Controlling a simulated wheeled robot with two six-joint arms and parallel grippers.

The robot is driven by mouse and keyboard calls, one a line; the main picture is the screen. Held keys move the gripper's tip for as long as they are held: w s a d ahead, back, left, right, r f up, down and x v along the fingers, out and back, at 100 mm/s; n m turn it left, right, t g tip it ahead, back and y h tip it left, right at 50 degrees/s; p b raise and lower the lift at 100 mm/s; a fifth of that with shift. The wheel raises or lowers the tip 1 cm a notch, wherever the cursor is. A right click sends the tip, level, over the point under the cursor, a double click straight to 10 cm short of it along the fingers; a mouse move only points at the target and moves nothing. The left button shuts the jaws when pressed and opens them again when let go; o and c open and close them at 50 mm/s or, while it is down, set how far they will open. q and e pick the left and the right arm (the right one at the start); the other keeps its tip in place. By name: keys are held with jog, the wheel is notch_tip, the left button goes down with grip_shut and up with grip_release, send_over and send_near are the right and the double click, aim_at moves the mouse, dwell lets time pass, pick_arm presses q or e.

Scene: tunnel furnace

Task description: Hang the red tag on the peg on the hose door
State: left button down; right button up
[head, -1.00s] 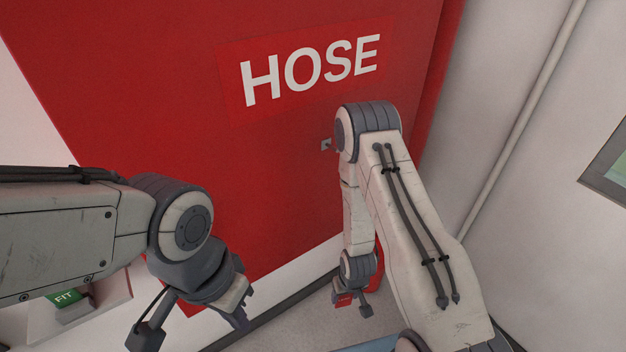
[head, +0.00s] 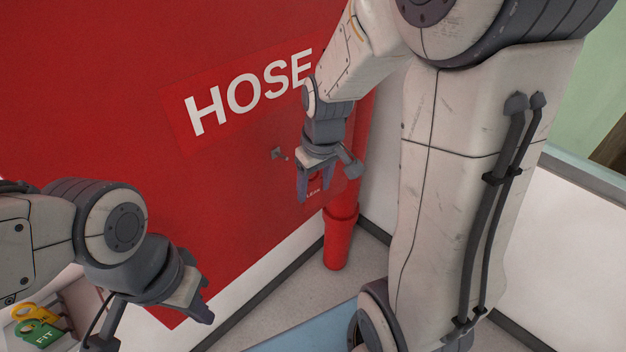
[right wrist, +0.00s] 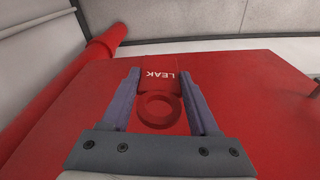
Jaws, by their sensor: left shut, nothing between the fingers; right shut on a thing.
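The red tag (head: 314,184) is in my right gripper (head: 313,192), which is shut on it. In the right wrist view the tag (right wrist: 161,78) shows the word LEAK and a ring with a hole between the fingers (right wrist: 160,88). The peg (head: 280,154) sticks out of the red hose door (head: 120,90), below the word HOSE. The tag is right of and below the peg in the head view, apart from it. The peg cannot be made out in the right wrist view. My left gripper (head: 203,312) is shut and empty at the lower left.
A green tag (head: 40,334) marked FIT and a yellow tag (head: 34,309) lie in a pale holder at the lower left. A red pipe (head: 338,248) stands right of the door. A blue surface (head: 300,325) lies below.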

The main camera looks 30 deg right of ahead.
aim_at(285, 157)
jog(key=shift+w+a+f+p, duration=0.1)
jog(key=shift+w+a, duration=0.4)
jog(key=shift+w, duration=0.85)
jog(key=shift+w+a+f+p, duration=0.15)
jog(key=shift+w+a, duration=0.3)
jog(key=shift+w, duration=0.95)
jog(key=shift+w+a+p, duration=0.1)
jog(key=shift+w+a, duration=0.4)
jog(key=shift+w, duration=0.85)
jog(key=shift+w+a, duration=0.1)
jog(key=shift+w, duration=0.1)
jog(key=o, duration=1.4)
jog(key=shift+r, duration=0.1)
